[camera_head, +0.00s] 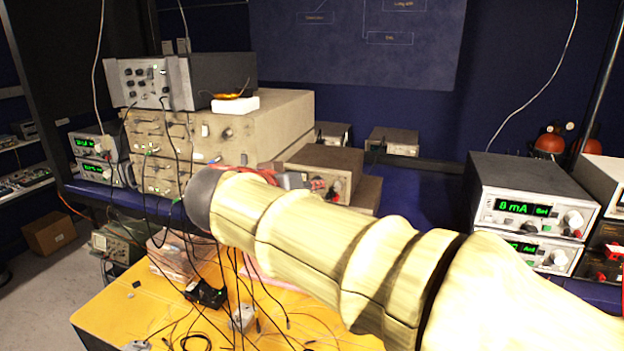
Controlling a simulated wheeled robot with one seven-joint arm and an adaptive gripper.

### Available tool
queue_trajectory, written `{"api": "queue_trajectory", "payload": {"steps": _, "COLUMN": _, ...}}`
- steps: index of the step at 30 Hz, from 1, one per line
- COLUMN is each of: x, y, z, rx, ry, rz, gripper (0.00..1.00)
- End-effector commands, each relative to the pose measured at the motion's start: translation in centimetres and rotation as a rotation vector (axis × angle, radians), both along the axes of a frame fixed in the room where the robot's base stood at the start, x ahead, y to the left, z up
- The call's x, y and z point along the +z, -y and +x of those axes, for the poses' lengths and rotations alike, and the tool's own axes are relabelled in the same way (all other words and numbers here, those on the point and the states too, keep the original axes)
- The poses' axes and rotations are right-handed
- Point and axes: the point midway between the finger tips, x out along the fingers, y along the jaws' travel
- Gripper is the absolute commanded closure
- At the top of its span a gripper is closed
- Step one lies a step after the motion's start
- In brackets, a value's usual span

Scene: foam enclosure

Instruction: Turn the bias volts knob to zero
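No label reading bias volts is legible, so I cannot tell which knob it is. A grey instrument (143,83) with several small dark knobs sits on top of the stack at upper left. A wide beige instrument (240,135) with several knobs and cables stands below it. A smaller beige box (335,180) with red parts on its front is partly hidden behind my arm. My arm in a cream sleeve crosses from the lower right to a dark rounded end in front of the stack.
Power supplies with green displays (520,208) stand at right, one showing 8 mA; more displays (95,142) glow at far left. A yellow table (110,310) with loose black cables and small boxes lies below my arm. Cables hang before the stack.

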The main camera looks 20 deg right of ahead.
Motion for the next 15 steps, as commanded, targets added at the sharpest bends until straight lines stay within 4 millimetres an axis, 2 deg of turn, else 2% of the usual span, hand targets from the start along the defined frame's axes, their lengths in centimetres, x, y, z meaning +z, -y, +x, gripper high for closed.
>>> {"api": "queue_trajectory", "payload": {"steps": 6, "x": -0.8, "y": 1.4, "z": 1.6, "rx": -0.001, "ry": -0.002, "rz": 0.001, "gripper": 0.74}}
{"api": "queue_trajectory", "payload": {"steps": 15, "x": -1.0, "y": 1.6, "z": 1.9, "rx": 0.001, "ry": -0.001, "rz": 0.001, "gripper": 0.74}}
